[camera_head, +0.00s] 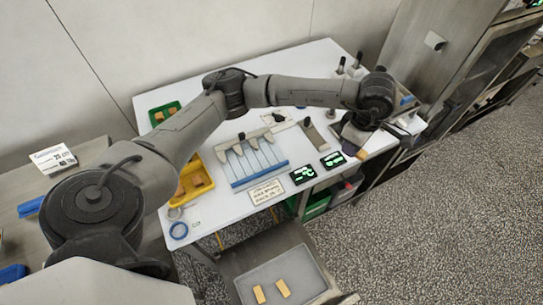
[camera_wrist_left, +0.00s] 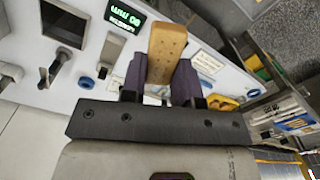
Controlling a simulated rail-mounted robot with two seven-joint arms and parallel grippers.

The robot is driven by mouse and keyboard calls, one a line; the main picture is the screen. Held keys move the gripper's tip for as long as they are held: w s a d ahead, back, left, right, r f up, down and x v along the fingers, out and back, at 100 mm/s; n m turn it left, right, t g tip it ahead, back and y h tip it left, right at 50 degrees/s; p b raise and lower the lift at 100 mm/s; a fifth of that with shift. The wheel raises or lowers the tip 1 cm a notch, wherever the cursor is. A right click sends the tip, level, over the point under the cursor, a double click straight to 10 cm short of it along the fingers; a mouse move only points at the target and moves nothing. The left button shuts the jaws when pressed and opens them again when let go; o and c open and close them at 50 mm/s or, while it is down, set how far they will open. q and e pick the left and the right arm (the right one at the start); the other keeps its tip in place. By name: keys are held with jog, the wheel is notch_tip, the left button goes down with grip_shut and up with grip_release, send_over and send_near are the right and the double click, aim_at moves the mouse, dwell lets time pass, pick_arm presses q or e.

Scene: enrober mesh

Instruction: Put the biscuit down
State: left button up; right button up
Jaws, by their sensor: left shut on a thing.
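My left gripper (camera_head: 357,145) is at the right end of the white table, in the head view. It is shut on a tan oblong biscuit (camera_wrist_left: 167,52), which sticks out beyond the two dark fingers in the left wrist view. Only a small end of the biscuit (camera_head: 361,154) shows in the head view. The gripper is over the table's right edge region; I cannot tell its height. A wire rack with a blue bar (camera_head: 262,174) lies mid-table, left of the gripper. My right gripper is not in view.
Two biscuits lie on a grey tray (camera_head: 300,268) below the table. A yellow bin (camera_head: 206,161) and a green bin (camera_head: 158,109) hold more.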

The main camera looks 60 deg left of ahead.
pick_arm(q)
jog(key=s+a+f+n+p, duration=0.1)
jog(key=a+f+n, duration=0.3)
jog(key=a+n, duration=0.85)
jog(key=s+a+f+n+p, duration=0.15)
jog(key=a+f+n, duration=0.35)
jog(key=n, duration=1.4)
send_over(273, 160)
notch_tip(273, 160, down, 5)
jog(key=shift+s+f+p, duration=0.1)
jog(key=shift+f+p, duration=0.1)
jog(key=shift+p, duration=0.2)
jog(key=shift+d+f, duration=0.1)
jog(key=shift+f, duration=1.95)
jog(key=shift+f, duration=0.15)
jog(key=o, duration=0.7)
jog(key=shift+o, duration=0.2)
